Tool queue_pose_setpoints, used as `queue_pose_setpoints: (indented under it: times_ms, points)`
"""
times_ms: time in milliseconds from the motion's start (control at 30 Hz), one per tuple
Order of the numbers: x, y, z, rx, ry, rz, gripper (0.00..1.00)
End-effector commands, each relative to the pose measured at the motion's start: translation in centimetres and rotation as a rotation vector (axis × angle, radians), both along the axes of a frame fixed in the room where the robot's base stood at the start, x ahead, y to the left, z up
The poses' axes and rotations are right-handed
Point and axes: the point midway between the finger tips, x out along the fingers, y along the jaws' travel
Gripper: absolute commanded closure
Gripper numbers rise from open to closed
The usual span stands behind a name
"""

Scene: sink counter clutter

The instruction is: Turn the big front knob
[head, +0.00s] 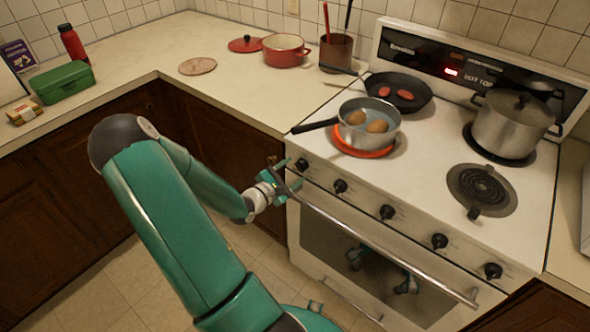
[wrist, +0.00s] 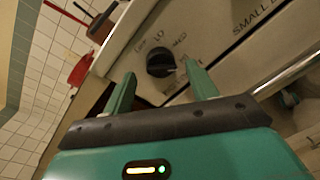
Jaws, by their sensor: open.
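The stove's front panel carries a row of several black knobs. In the head view, my gripper (head: 281,181) is at the left end of the row, close to the leftmost knob (head: 301,164). In the wrist view, a round black knob (wrist: 160,63) with printed markings around it lies between the two green fingers of my gripper (wrist: 160,72). The fingers are apart, one on each side of the knob. I cannot tell whether they touch it. The other knobs, such as the middle one (head: 387,212), stand clear to the right.
The oven handle (head: 385,248) runs across the front below the knobs. On the stovetop are a saucepan (head: 369,128) on a red-orange burner, a black skillet (head: 400,92) and a lidded pot (head: 513,125). The front right burner (head: 481,190) is bare.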

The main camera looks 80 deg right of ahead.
Motion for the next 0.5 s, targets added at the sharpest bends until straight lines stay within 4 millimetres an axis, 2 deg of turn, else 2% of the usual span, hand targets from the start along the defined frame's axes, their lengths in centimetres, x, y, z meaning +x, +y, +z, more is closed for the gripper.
queue_pose_setpoints:
  times_ms: [300,500]
  points:
    - [3.3,6.3,0.4,0.001,-0.002,0.006,0.42]
    - [4.8,9.4,0.6,0.000,-0.003,0.005,0.42]
